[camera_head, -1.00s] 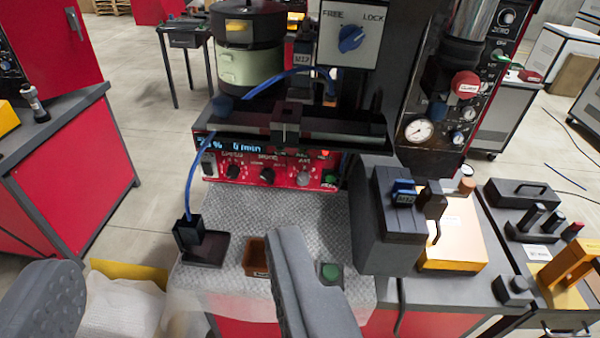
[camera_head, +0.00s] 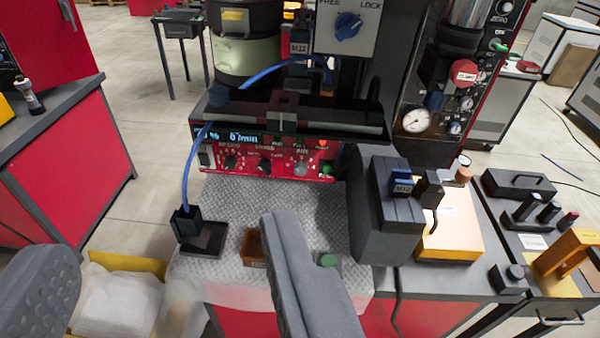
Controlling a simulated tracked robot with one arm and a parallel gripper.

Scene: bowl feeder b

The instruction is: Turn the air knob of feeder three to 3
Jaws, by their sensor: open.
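A red control panel (camera_head: 265,158) with a lit display sits at the front of the bowl feeder (camera_head: 248,50) in the middle. It carries two black knobs (camera_head: 264,166) and, to their right under the AIR lettering, a grey knob (camera_head: 300,168). The knob's setting is too small to read, and I see no feeder number. My gripper (camera_head: 165,245) is open and empty, its two dark grey fingers wide apart in the near foreground, the right one below the panel. It is clear of the AIR knob.
A blue FREE/LOCK knob (camera_head: 347,25) is above. A blue hose (camera_head: 188,175) hangs left of the panel to a black stand (camera_head: 196,237). A brown tray (camera_head: 253,248) and green button (camera_head: 328,260) lie below, near the right finger. A dark box (camera_head: 385,215) stands right.

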